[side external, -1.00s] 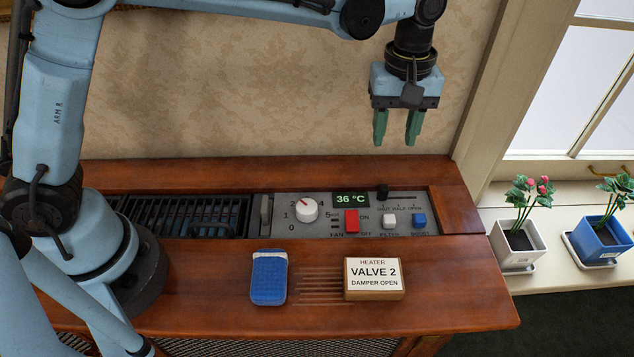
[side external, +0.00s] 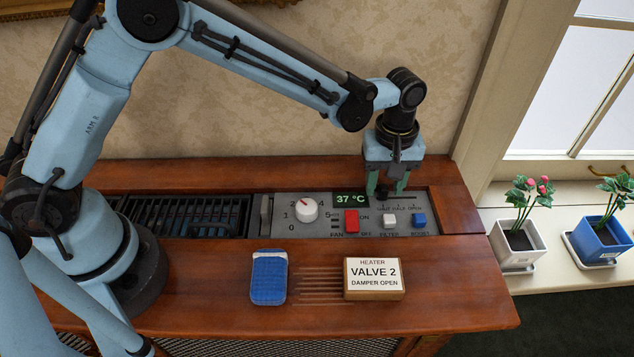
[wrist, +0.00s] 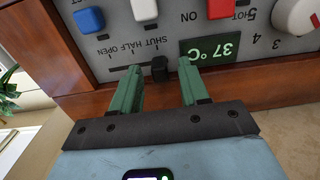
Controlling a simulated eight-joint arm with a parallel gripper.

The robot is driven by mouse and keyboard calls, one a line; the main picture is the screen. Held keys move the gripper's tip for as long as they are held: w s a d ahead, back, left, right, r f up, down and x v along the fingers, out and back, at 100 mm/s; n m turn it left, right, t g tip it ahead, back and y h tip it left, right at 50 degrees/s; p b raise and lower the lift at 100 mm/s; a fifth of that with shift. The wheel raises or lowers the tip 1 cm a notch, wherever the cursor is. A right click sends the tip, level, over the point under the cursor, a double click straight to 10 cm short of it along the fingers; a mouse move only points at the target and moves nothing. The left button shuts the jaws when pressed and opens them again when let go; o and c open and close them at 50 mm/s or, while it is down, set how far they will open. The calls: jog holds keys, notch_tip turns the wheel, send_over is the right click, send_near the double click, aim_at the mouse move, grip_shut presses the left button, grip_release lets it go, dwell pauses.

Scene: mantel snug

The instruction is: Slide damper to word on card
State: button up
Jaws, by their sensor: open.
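The damper slider is a small black knob (wrist: 159,68) at the SHUT end of a slot marked SHUT, HALF, OPEN. It also shows in the side view (side external: 382,191), partly behind my gripper. My gripper (side external: 391,188) is down at the panel. In the wrist view, its two open green fingers (wrist: 158,80) stand either side of the knob, with visible gaps. I cannot tell whether the fingertips touch the panel. The card (side external: 374,279) stands on the wooden ledge and reads HEATER, VALVE 2, DAMPER OPEN.
The panel also holds a white dial (side external: 306,210), a red fan switch (side external: 351,221), a white filter button (side external: 390,220), a blue boost button (side external: 419,220) and a display (side external: 350,199) reading 37 °C. A blue item (side external: 269,278) lies on the ledge. Potted plants stand at right.

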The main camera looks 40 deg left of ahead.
jog(key=shift+c, duration=0.3)
grip_shut()
jog(key=shift+w+d, duration=2.3)
jog(key=shift+o, duration=0.3)
grip_release()
